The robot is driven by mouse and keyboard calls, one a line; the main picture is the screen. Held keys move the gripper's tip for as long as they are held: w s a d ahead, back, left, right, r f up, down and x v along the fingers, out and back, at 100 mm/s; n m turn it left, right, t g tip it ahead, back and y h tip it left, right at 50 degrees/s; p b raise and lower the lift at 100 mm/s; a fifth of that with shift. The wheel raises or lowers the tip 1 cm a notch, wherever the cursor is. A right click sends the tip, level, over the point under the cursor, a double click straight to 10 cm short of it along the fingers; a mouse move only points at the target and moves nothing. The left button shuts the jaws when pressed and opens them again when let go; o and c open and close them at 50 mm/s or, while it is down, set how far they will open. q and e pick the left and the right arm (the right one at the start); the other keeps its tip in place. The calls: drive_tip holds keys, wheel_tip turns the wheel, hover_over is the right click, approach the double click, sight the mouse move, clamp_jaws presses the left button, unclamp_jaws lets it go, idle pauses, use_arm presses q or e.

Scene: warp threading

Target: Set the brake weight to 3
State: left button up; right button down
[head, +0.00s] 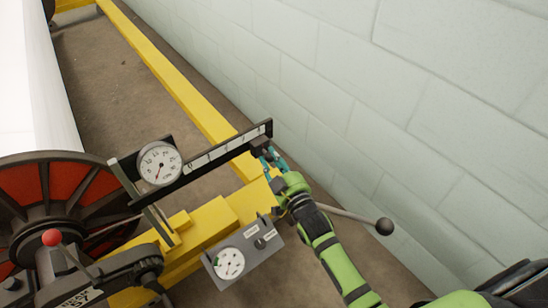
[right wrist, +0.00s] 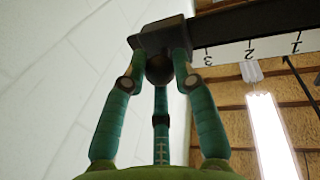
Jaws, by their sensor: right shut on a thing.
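The brake weight is a dark block (head: 259,144) on the dark lever bar, near the bar's outer end. The bar carries a white scale strip (head: 215,154); its numerals are too small to read in the head view. In the right wrist view the strip (right wrist: 228,56) shows 3, 2 and 1. The weight (right wrist: 146,38) is left of the 3 there, on the side away from 2. A round dark knob (right wrist: 158,69) hangs below it. My right gripper (head: 270,158) has its teal fingers (right wrist: 160,75) shut around the knob from below. My left gripper is not in view.
A round dial gauge (head: 159,163) stands at the bar's inner end. Below is a grey panel with a second dial (head: 229,263). A rod with a black ball (head: 384,226) lies behind my right arm. A block wall (head: 430,110) is close on the right.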

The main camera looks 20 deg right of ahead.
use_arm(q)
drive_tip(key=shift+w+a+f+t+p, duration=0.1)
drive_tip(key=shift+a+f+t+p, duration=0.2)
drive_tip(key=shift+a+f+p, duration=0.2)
use_arm(e)
drive_tip(key=a, duration=0.2)
drive_tip(key=s+a, duration=0.1)
drive_tip(key=shift+s+a, duration=0.2)
drive_tip(key=shift+a, duration=0.2)
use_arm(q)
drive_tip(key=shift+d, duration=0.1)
use_arm(e)
drive_tip(key=c, duration=1)
unclamp_jaws()
drive_tip(key=shift+s, duration=0.1)
drive_tip(key=s, duration=0.4)
drive_tip(key=s+d, duration=0.1)
drive_tip(key=s, duration=0.2)
drive_tip(key=s+d, duration=0.1)
drive_tip(key=s, duration=0.3)
drive_tip(key=shift+s, duration=0.35)
